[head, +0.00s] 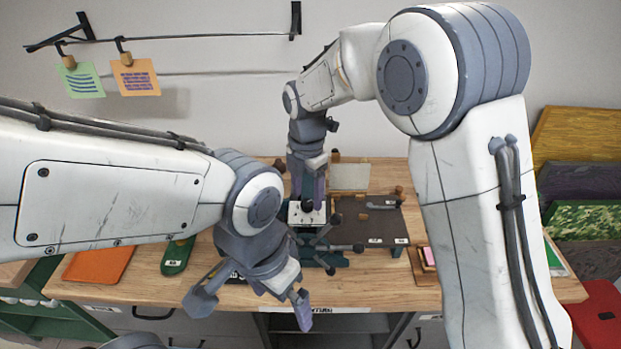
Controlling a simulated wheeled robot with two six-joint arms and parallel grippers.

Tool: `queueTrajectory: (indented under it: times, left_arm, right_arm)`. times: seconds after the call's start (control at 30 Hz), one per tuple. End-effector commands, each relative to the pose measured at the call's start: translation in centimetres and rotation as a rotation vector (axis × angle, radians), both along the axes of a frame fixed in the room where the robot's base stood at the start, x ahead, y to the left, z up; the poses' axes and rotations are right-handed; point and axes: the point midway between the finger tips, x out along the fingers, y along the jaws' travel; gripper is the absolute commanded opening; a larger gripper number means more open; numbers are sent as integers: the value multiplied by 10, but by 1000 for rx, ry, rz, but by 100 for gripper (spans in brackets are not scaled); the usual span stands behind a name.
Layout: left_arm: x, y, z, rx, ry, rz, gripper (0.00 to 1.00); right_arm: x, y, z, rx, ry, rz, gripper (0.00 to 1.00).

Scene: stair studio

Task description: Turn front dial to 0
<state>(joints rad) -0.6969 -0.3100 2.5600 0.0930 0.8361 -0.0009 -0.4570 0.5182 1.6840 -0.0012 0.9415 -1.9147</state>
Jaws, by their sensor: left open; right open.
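A dark green device with a pale top plate (293,216) and several black knobs and handles stands at the middle of the workbench. One black knob (307,206) sits on the plate, and handles (345,248) stick out at its right and front. I cannot tell which part is the front dial, nor read any marks. My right gripper (308,198) points down at the plate, open, with its tips around or just behind the knob; contact is unclear. My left gripper (250,308) is open and empty, in front of the device over the bench's front edge.
The wooden workbench (215,265) holds an orange board (100,262), a green oval board (178,256) and a dark mat (385,228) with small tools. Coloured panels (580,135) lean at the right. Two notes hang on the back wall.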

Motion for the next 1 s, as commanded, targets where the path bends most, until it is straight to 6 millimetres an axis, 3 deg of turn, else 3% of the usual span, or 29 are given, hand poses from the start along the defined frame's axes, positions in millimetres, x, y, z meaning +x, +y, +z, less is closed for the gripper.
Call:
queueTrajectory:
  times: [0.2,0.43,1.0]
  left_arm:
    - [0,0,-14,0,0,2,100]
    - [0,0,-19,0,0,3,100]
    - [0,0,-20,0,0,3,100]
  right_arm:
    - [1,1,43,3,-7,0,67]
    - [1,0,78,1,-4,0,67]
    - [-1,0,86,-1,-1,-5,67]
